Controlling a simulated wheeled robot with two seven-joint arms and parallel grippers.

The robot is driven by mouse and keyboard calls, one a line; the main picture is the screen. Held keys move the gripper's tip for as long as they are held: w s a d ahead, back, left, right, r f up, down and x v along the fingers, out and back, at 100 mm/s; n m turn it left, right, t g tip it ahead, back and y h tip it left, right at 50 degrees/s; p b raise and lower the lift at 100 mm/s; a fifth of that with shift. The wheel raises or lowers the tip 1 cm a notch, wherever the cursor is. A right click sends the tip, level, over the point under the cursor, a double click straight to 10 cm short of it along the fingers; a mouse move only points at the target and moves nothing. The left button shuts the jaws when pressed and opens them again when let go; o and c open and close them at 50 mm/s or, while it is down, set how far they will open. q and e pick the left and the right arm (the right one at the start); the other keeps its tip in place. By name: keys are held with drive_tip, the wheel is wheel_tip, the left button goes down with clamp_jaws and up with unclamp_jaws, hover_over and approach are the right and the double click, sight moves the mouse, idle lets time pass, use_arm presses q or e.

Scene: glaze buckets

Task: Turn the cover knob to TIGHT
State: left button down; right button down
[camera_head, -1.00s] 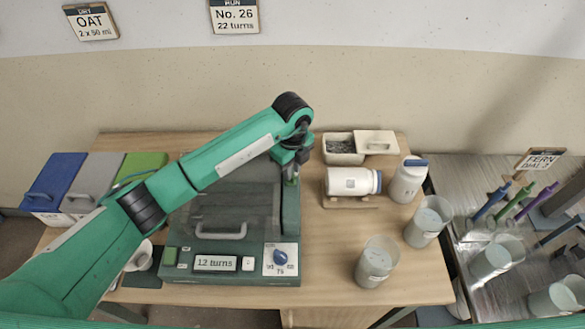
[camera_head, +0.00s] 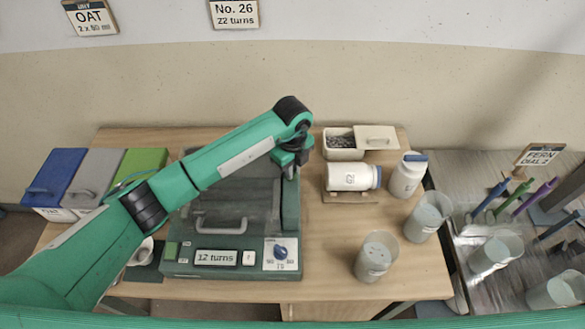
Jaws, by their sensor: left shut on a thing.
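The mill-like machine (camera_head: 182,266) stands at the front of the wooden table, with a dark cover (camera_head: 220,195) and a grey handle (camera_head: 221,226). Its display (camera_head: 216,257) reads "12 turns". My left gripper (camera_head: 290,173) points down at the back right of the cover, above the dark upright strip. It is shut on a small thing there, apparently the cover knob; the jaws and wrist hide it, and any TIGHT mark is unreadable. My right gripper is not in view.
A white jar (camera_head: 350,177) lies on a wooden cradle right of the machine; another jar (camera_head: 407,175) stands beside it. Cups (camera_head: 376,257) stand at the front right. An open tub (camera_head: 343,144) is behind. Blue, grey and green bins (camera_head: 145,160) stand left.

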use_arm(q)
drive_tip(key=m+b, duration=0.6)
drive_tip(key=b, duration=0.1)
drive_tip(key=shift+a+f, duration=0.15)
drive_tip(key=shift+m+b, duration=1.1)
drive_tip(key=shift+b, duration=0.1)
drive_tip(key=shift+r, duration=0.2)
drive_tip(key=c, duration=1.7)
unclamp_jaws()
